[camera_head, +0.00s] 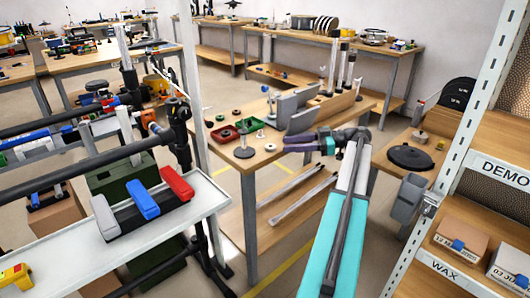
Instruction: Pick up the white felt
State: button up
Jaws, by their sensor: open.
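Three pads sit side by side across a dark bar on a white shelf (165,235) at the left. The pale grey-white pad (104,216) is at the left end and may be the white felt; its material cannot be made out. The blue pad (142,200) is in the middle and the red pad (177,184) at the right. My gripper (287,143) is at the end of my teal and grey arm, pointing left above the wooden table. It is open, small in view and well right of the pads, with nothing visible between its fingers.
A wooden table (243,158) with red and green trays and grey panels stands at the centre. A white upright post (193,90) rises between the shelf and my gripper. A shelf rack with labelled boxes (460,238) is at the right. A yellow item (14,275) lies at lower left.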

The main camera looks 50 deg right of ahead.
aim_at(268, 146)
jog(key=shift+w+a+f, duration=0.1)
jog(key=shift+w+a, duration=0.2)
jog(key=shift+b+x, duration=0.35)
jog(key=shift+x, duration=2.25)
jog(key=shift+d, duration=0.1)
jog(key=c, duration=0.8)
